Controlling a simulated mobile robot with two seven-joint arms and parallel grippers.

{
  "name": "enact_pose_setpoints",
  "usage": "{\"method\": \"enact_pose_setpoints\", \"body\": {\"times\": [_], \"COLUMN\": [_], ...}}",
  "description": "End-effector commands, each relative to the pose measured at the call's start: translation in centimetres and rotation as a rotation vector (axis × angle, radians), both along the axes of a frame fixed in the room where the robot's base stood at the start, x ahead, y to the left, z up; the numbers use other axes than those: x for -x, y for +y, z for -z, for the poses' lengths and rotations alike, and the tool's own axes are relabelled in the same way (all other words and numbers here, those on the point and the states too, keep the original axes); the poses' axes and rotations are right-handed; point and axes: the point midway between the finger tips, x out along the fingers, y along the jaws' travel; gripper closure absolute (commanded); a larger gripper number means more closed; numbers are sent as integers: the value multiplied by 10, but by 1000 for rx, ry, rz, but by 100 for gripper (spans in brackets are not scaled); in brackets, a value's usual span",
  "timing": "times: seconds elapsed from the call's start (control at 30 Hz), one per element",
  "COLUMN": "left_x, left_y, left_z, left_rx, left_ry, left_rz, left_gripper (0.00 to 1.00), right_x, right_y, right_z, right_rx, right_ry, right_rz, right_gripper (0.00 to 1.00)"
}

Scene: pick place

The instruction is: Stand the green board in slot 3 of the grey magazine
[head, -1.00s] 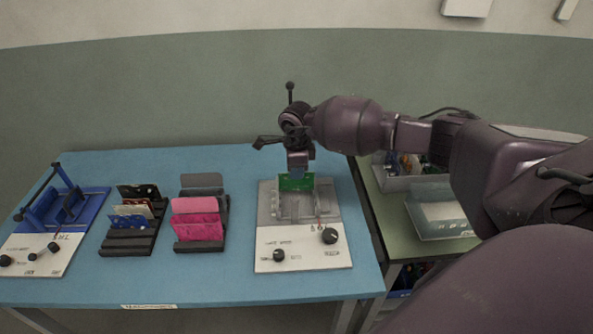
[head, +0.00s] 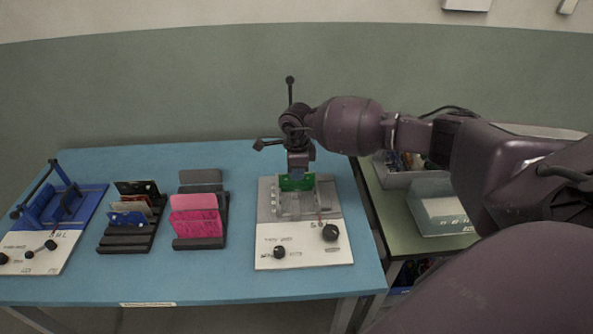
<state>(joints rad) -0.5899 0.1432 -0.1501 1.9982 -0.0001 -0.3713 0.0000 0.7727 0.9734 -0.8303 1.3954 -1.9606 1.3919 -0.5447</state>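The green board (head: 289,184) stands upright at the back of the light grey fixture (head: 265,203) with a white front panel. My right gripper (head: 298,173) reaches down onto the top edge of the board; its fingertips overlap the board, but whether they are closed on it is too small to tell. Two dark slotted racks stand left of it. The dark grey rack (head: 200,243) holds a grey board and pink boards; the black rack (head: 125,248) holds a black board, a greyish one and a blue one. I cannot tell their slot numbers. My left gripper is not in view.
A blue fixture with a lever (head: 62,205) and white panel stands at the far left of the blue table (head: 240,280). Knobs (head: 330,233) rise from the right fixture's panel. Bare tabletop lies between rack and right fixture.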

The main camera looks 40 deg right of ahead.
Motion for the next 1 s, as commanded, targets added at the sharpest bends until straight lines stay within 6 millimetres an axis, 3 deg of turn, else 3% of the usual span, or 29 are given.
{"method": "enact_pose_setpoints", "body": {"times": [0.27, 0.5, 0.67, 0.77, 1.0], "left_x": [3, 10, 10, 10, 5], "left_y": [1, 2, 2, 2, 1], "left_z": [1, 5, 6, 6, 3], "left_rx": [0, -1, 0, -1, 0], "left_ry": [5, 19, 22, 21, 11], "left_rz": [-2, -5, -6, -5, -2], "left_gripper": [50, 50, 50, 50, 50], "right_x": [0, 0, 0, 0, 0], "right_y": [0, 0, 0, 0, 0], "right_z": [-1, 0, 0, 0, 0], "right_rx": [0, 0, 1, 1, 0], "right_ry": [-1, -1, -1, -1, 0], "right_rz": [0, 0, 0, 0, 0], "right_gripper": [100, 68, 68, 79, 79]}}
